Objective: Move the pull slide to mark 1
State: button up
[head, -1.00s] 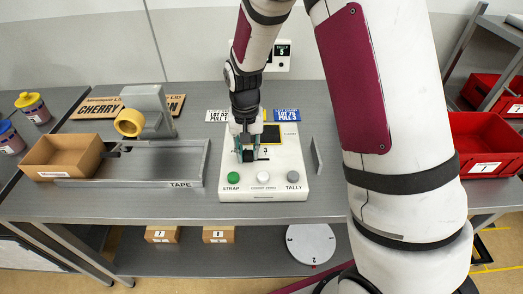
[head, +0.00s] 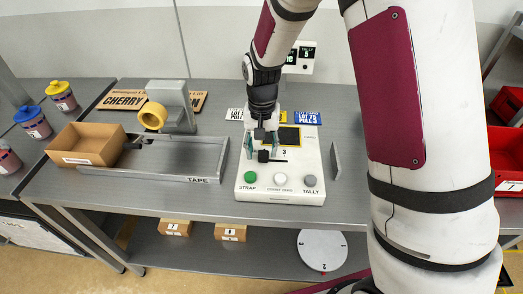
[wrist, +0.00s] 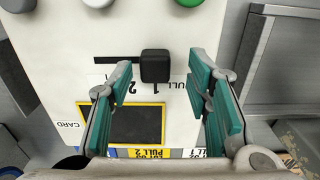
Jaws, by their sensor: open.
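The pull slide's black square knob (wrist: 155,66) stands at one end of a dark slot (wrist: 112,60) on the white panel (wrist: 60,75). In the wrist view the printed 1 is directly beside the knob, and the 2 lies farther left along the slot. In the head view the knob (head: 263,156) is at the slot's left end, with the 3 near the right end. My gripper (wrist: 161,75) is open, its teal fingers on either side of the knob with visible gaps. In the head view my gripper (head: 263,148) is over the panel.
Green STRAP (head: 250,176), white (head: 280,179) and grey TALLY (head: 311,181) buttons line the panel's front. A dark card window (wrist: 122,124) lies beside the slot. A tape tray (head: 190,160) and cardboard box (head: 88,144) stand left. A thin upright plate (head: 336,160) stands right.

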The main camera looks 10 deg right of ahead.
aim_at(262, 153)
notch_tip(262, 153, up, 11)
dwell(0.3)
jog(key=shift+f, duration=0.15)
jog(key=s+d+r+n+t, duration=0.2)
jog(key=s+d+r+t, duration=0.15)
jog(key=s+r, duration=0.8)
jog(key=s+d+r+t, duration=0.1)
jog(key=s, duration=0.5)
jog(key=s+d+r+n+t, duration=0.1)
jog(key=s+r, duration=0.1)
jog(key=s, duration=0.4)
jog(key=shift+d+r+n, duration=0.2)
jog(key=shift+d+n, duration=0.1)
jog(key=shift+d, duration=0.05)
jog(key=shift+a, duration=0.1)
